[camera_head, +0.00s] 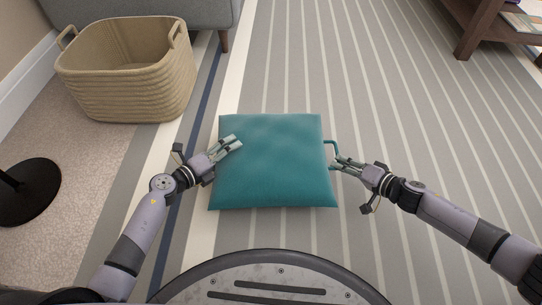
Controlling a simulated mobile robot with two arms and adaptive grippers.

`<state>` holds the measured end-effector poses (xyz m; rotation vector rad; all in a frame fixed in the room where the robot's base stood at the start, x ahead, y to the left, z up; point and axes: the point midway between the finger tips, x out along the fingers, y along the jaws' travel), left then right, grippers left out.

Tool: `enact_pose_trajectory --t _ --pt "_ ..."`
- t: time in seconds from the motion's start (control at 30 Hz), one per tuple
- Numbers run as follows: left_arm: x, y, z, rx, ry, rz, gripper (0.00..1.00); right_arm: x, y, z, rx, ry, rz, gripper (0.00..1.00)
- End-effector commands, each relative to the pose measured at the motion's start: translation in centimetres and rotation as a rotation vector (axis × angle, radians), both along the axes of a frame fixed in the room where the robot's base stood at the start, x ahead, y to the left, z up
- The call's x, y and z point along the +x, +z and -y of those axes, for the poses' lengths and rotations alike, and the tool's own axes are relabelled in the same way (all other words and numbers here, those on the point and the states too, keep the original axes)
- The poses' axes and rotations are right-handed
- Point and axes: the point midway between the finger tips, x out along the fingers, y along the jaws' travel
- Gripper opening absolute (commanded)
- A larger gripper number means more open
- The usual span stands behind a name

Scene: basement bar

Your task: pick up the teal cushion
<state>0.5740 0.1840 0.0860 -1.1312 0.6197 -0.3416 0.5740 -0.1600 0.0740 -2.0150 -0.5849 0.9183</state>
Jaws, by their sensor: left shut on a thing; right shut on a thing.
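The teal cushion (272,165) is square and flat. It shows in the middle of the head view, above or on the striped rug, and I cannot tell whether it touches the rug. A teal loop handle stands out from its right side. My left gripper (236,142) is at the cushion's left edge, its fingers over that edge, shut on the cushion. The exact grip points are partly hidden by the fingers.
A woven basket (125,78), empty as far as I see, stands at the upper left. A grey sofa (185,12) is behind it. A black round base (28,190) stands at far left. Wooden furniture (478,30) is at upper right. The striped rug (430,130) is clear on the right.

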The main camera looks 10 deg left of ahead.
Motion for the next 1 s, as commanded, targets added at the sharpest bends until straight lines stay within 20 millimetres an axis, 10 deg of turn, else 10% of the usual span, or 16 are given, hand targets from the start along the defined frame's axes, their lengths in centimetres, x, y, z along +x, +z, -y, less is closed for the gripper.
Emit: enact_pose_trajectory --t 0.3,1.0 --pt "0.1 3.3 0.0 -0.001 0.000 0.002 0.36 0.0 3.2 0.0 0.001 0.000 0.000 0.00" --pt "0.0 3.6 0.0 0.000 0.000 0.002 0.36 0.0 3.6 -0.1 0.002 0.001 0.001 0.00"
